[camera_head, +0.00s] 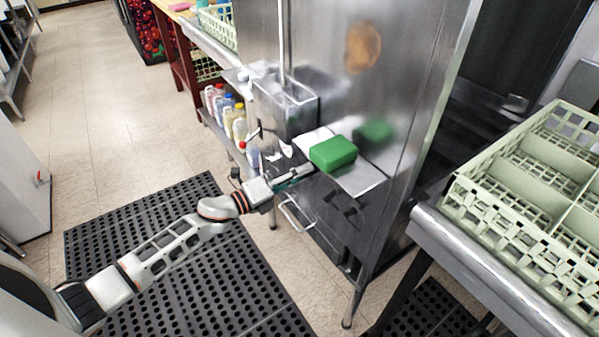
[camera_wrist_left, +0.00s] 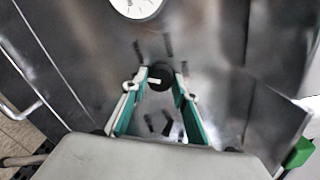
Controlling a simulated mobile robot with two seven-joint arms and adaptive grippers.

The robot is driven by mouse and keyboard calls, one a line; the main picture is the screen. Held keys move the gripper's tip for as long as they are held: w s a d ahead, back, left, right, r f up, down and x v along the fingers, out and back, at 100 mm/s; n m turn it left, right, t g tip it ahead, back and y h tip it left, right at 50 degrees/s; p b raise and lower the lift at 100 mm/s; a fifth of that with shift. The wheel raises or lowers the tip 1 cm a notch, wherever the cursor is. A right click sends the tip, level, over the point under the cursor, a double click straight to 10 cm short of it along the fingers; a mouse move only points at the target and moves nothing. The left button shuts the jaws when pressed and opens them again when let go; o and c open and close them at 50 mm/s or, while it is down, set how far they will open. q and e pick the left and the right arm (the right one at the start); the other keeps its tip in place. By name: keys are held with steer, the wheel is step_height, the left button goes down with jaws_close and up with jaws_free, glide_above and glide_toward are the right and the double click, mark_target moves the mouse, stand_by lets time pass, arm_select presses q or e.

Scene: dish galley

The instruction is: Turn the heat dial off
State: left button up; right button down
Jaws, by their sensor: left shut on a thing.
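The heat dial (camera_wrist_left: 160,77) is a round black knob with a white pointer mark, on a steel panel in the left wrist view. The white mark lies roughly level in that picture. Dark marks are on the panel around the dial. My left gripper (camera_wrist_left: 160,82) has its green-lined fingers on either side of the dial and is shut on it. In the head view my left gripper (camera_head: 304,172) reaches the front of the steel machine (camera_head: 345,75), below the ledge. The dial is hidden or too small to tell there. My right gripper is not in view.
A green block (camera_head: 333,153) sits on the machine's ledge (camera_head: 368,180), just above my gripper. A white gauge (camera_wrist_left: 138,6) is near the dial. A bar handle (camera_head: 293,217) is below. Bottles (camera_head: 238,125) stand at left, a dish rack (camera_head: 545,190) at right. Black mats cover the floor.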

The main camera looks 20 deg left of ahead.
arm_select(q)
steer(key=shift+r+n+p, duration=0.15)
steer(key=shift+n+p, duration=0.95)
steer(key=shift+n, duration=1.5)
steer(key=o, duration=1.1)
steer(key=shift+c, duration=0.2)
steer(key=shift+o, duration=0.2)
